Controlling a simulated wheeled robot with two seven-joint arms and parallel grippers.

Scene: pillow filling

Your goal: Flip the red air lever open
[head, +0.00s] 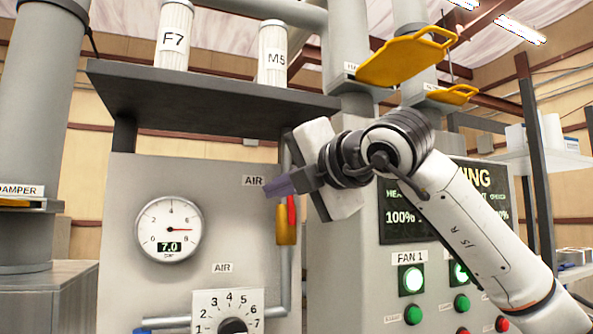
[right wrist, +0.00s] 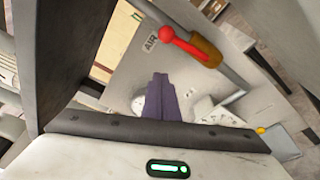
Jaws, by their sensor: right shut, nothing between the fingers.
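The red air lever (head: 291,209) shows as a small red strip at the brass-coloured valve (head: 286,232) on the vertical pipe, partly hidden behind my right gripper. In the right wrist view the whole red lever (right wrist: 183,44) is clear: its round knob is near the AIR label and it runs roughly along the pipe to the valve (right wrist: 206,52). My right gripper (head: 271,188) is shut and empty, in front of the panel just left of the lever's upper part. Its dark purple fingers (right wrist: 160,84) appear apart from the lever. My left gripper is out of view.
A pressure gauge (head: 169,229) reading 7.0 and a numbered dial (head: 229,315) are on the panel left of the valve. A dark shelf (head: 215,97) juts out above. A display and the lit FAN 1 button (head: 411,280) are at the right.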

